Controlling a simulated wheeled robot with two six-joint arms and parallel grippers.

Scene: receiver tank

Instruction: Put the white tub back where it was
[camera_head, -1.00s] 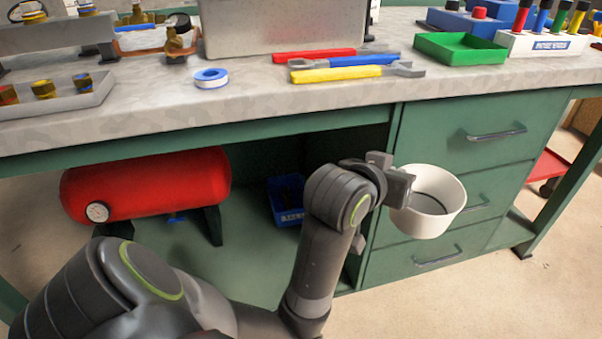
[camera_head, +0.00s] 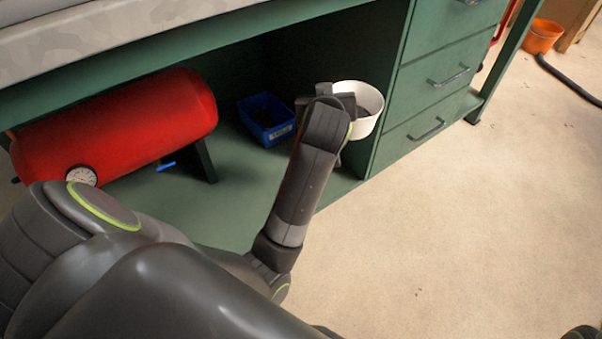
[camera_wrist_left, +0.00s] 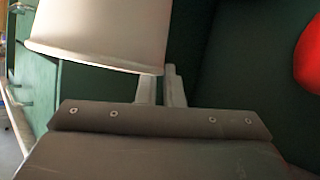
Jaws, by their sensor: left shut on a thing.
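The white tub (camera_head: 362,104) is in the head view, held at the end of my left arm in front of the open bay under the bench, beside the drawers. It appears upright, with its open mouth up. My left gripper (camera_head: 334,98) is shut on its left side. In the left wrist view the tub (camera_wrist_left: 100,32) fills the upper left, and the gripper's fingers (camera_wrist_left: 160,84) are close together at its rim.
A red tank (camera_head: 120,122) with a gauge lies in the bay at left. A blue bin (camera_head: 266,118) stands on the green shelf (camera_head: 200,215) behind my arm. Green drawers (camera_head: 435,80) are at right. An orange bucket (camera_head: 541,36) and a black hose are far right; the floor in front is clear.

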